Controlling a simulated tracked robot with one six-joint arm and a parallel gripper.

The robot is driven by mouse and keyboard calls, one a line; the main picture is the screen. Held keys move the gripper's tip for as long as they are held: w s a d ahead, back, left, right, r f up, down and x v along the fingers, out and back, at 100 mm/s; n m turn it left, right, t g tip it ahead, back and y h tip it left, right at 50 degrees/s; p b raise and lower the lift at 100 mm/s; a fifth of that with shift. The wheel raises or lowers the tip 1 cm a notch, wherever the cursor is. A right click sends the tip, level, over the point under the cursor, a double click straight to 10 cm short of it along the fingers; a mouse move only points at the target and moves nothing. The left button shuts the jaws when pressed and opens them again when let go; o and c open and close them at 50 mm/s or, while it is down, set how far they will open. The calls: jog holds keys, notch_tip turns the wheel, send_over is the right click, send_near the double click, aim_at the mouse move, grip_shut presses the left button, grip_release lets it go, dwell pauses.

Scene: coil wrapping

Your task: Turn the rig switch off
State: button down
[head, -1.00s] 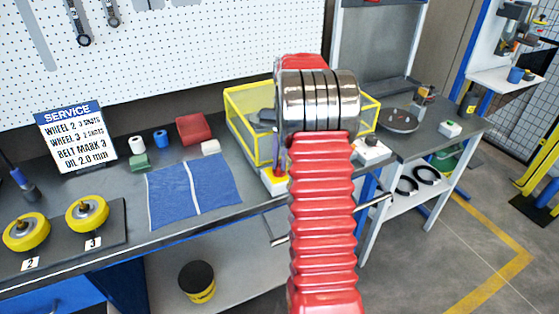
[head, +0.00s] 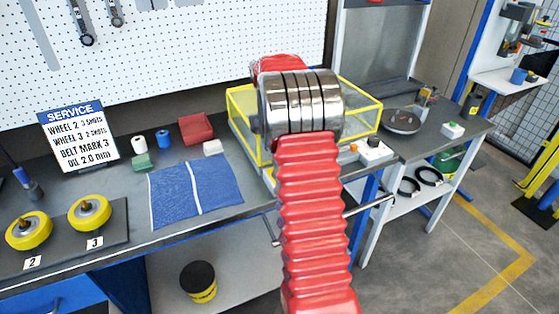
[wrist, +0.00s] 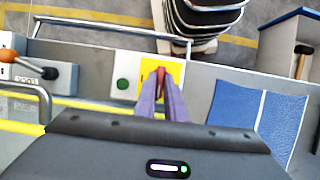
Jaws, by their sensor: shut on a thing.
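The rig switch (wrist: 161,71) shows in the wrist view as a small red lever on a yellow plate (wrist: 146,71), which sits on a white box with a green button (wrist: 122,84) beside it. My gripper (wrist: 161,84) has its two purple fingers closed around the red lever, hiding much of it. Whether the lever is on or off I cannot tell. In the head view my red arm hides the gripper and the switch.
A yellow-framed clear guard (head: 364,99) stands on the bench behind my arm. A steel rail (wrist: 98,30) runs near the switch box. A blue cloth (head: 222,178) lies left of my arm. An orange-tipped lever (wrist: 25,64) is at left in the wrist view.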

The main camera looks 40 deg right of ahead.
jog(key=shift+w, duration=0.15)
jog(key=c, duration=1.8)
grip_release()
jog(key=shift+r, duration=0.1)
jog(key=shift+v, duration=6.7)
